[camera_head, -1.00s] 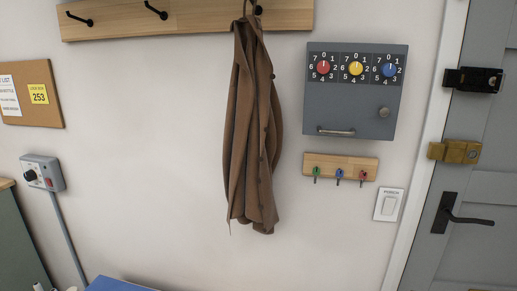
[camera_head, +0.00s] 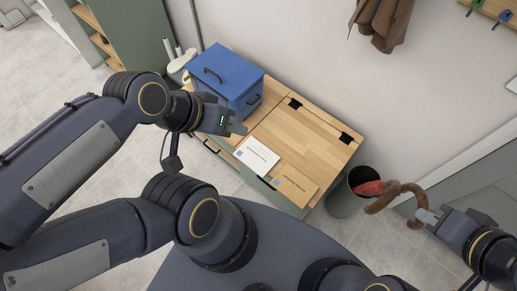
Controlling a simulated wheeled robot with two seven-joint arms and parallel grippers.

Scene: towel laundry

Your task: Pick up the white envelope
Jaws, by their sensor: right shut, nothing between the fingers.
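A white envelope (camera_head: 257,155) lies flat on the light wooden top of a low cabinet (camera_head: 300,135), near its front edge. My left gripper (camera_head: 241,123) is just above and behind the envelope in the picture, in front of the blue box, and looks apart from the envelope. The gap between its fingers is too small to make out. My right gripper (camera_head: 422,217) is far to the right, beside the brown curved handle (camera_head: 384,200) at the bin. It is shut with nothing held.
A tan envelope (camera_head: 296,187) lies right of the white one. A blue lidded box (camera_head: 225,72) stands on the cabinet's back left. A dark bin (camera_head: 343,202) with a red item (camera_head: 368,187) stands right of the cabinet. The wooden top's middle is clear.

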